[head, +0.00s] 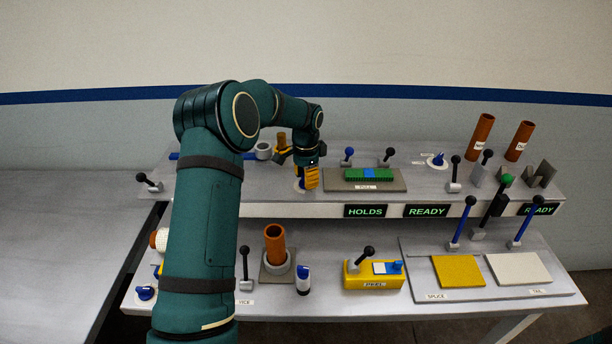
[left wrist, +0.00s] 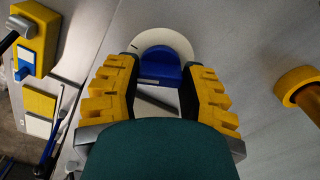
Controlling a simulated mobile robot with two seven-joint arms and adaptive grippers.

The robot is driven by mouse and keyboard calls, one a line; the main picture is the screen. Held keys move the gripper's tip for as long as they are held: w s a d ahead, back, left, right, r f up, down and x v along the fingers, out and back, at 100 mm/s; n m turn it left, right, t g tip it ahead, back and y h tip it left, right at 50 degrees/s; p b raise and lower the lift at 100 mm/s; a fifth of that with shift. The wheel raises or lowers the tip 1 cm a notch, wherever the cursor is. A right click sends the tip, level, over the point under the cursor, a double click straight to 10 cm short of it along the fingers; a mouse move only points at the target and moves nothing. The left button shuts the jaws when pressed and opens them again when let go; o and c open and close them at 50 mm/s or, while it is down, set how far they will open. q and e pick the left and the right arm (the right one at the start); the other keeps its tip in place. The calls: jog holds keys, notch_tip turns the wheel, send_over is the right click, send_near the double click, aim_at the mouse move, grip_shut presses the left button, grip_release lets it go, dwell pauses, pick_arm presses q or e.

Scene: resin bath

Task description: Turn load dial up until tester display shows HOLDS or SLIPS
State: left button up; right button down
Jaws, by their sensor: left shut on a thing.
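My left gripper (head: 308,177) reaches down to the upper shelf from the left, its yellow fingers pointing down. In the left wrist view its fingers (left wrist: 160,98) are shut on the blue load dial (left wrist: 160,66), one finger on each side. The dial sits on a round white plate (left wrist: 158,36). In the head view the gripper mostly hides the dial. The tester (head: 396,186), labelled PULL, holds a green and blue strip (head: 369,174) to the right of the gripper. The tester display (head: 366,211) on the shelf's front edge reads HOLDS in green. My right gripper is out of view.
Two other displays (head: 427,211) (head: 538,209) read READY. Small levers (head: 348,156) (head: 389,155) stand behind the tester, and another blue dial (head: 437,159) is farther right. Brown tubes (head: 482,137) stand at the back right. A yellow PEEL box (head: 374,275) stands on the lower bench.

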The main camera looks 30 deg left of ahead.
pick_arm(q)
jog(key=shift+s+f+m, duration=0.1)
jog(key=shift+f+m, duration=0.05)
jog(key=shift+m, duration=0.95)
jog(key=o, duration=1.2)
notch_tip(320, 180, up, 12)
